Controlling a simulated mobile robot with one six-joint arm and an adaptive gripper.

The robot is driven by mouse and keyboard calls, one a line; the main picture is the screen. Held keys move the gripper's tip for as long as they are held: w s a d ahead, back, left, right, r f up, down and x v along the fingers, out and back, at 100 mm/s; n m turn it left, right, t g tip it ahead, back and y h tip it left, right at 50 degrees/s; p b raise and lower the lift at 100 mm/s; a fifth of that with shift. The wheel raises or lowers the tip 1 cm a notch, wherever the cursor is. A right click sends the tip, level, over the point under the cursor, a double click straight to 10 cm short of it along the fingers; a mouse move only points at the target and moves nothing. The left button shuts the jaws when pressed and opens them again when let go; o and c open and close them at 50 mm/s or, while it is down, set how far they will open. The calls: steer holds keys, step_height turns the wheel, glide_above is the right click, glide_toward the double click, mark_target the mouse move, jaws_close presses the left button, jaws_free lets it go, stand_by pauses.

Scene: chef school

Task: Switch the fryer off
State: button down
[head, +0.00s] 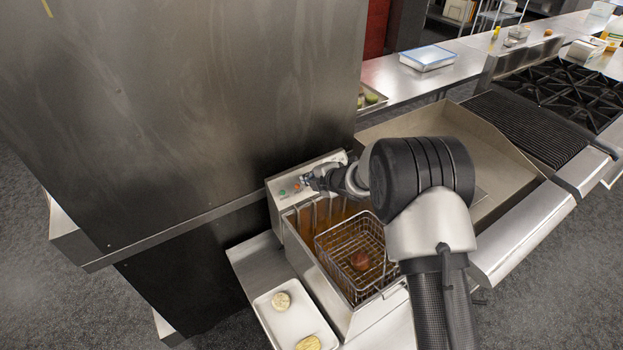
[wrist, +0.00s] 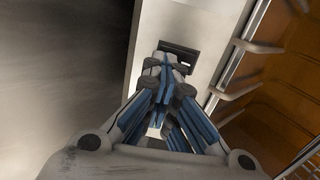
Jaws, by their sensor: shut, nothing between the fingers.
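The fryer (head: 316,277) stands in the lower middle of the head view, with brown oil in its vat. Its pale control panel (head: 275,206) at the back carries a green light (head: 283,193) and a red light (head: 297,187). My gripper (head: 308,180) is shut and empty, at the panel just right of the red light. In the wrist view, the closed blue-padded fingertips (wrist: 168,62) are at a dark rectangular switch (wrist: 183,52) on the panel. They partly cover the switch. I cannot tell whether they touch it or which way it is set.
A wire basket (head: 350,238) with a reddish-brown piece of food (head: 360,260) sits in the fryer. A white tray (head: 268,312) with food stands at its lower left. A tall steel cabinet (head: 190,110) is close on the left. A griddle (head: 430,124) and burners (head: 565,90) lie right.

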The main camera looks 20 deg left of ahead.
steer(key=shift+a+r, duration=0.1)
steer(key=shift+w+a+r+p, duration=0.1)
steer(key=shift+a+r+p, duration=0.05)
steer(key=shift+r+p, duration=0.4)
steer(key=shift+r, duration=0.1)
